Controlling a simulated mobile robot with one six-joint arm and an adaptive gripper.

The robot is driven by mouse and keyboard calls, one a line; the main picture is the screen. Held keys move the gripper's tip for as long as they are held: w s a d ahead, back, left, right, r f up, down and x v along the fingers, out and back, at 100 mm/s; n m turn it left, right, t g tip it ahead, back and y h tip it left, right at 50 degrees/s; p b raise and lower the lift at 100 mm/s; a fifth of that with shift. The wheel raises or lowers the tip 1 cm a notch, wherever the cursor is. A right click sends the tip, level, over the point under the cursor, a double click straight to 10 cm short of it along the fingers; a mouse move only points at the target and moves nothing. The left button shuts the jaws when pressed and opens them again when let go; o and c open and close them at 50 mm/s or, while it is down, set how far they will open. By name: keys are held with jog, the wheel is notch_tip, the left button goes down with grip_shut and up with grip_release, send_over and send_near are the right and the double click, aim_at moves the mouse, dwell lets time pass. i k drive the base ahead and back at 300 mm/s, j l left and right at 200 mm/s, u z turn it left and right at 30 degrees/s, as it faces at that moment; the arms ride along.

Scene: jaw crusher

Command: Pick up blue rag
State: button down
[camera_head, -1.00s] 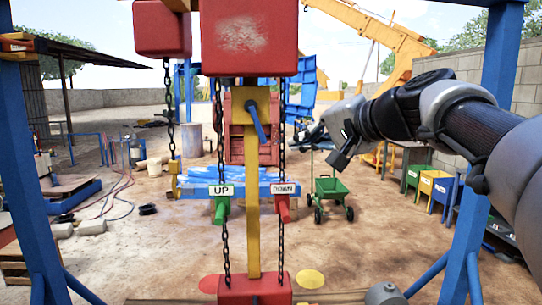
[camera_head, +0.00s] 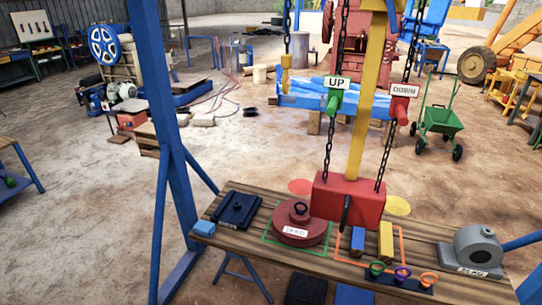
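A small light-blue piece (camera_head: 203,228), which looks like a folded rag, lies at the left end of the wooden bench (camera_head: 275,255). It is too small to tell its material for sure. A crumpled blue sheet (camera_head: 335,90) lies farther back, around the blue beam behind the hoist. My gripper and arm are out of the picture, so their place and opening cannot be seen.
On the bench are a dark blue plate (camera_head: 237,209), a red round weight (camera_head: 298,224), a red block (camera_head: 347,200) on chains, blue and yellow blocks, colored rings and a grey weight (camera_head: 477,251). A blue post (camera_head: 172,150) stands left. A green cart (camera_head: 438,122) stands behind.

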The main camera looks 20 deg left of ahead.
aim_at(204, 228)
jog(key=u, duration=1.4)
